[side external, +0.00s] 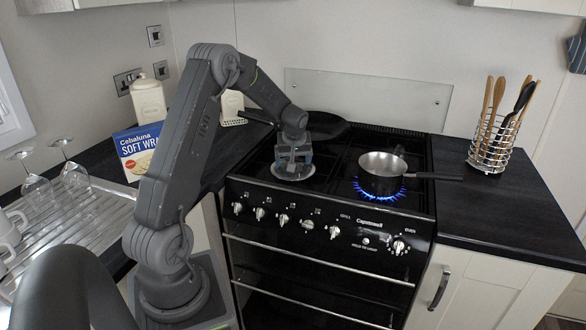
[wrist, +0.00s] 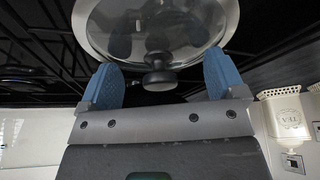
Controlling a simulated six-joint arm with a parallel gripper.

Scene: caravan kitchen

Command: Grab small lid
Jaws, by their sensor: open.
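The small lid (side external: 283,176) lies on the front left of the black stove, a round disc with a pale rim. The wrist view shows it as a glass lid (wrist: 120,45) with a metal rim and a dark knob (wrist: 159,80). My gripper (side external: 293,158) points down right over the lid and hides part of it in the side view. In the wrist view my gripper (wrist: 162,76) is open, its blue fingers on either side of the knob with a gap at each side. Nothing is held.
A saucepan (side external: 383,164) sits on a lit front right burner (side external: 380,190), its handle pointing right. A dark pan (side external: 326,124) is at the back left of the stove. A utensil rack (side external: 491,148) stands on the right counter. Wine glasses (side external: 72,172) and a blue box (side external: 135,150) are left.

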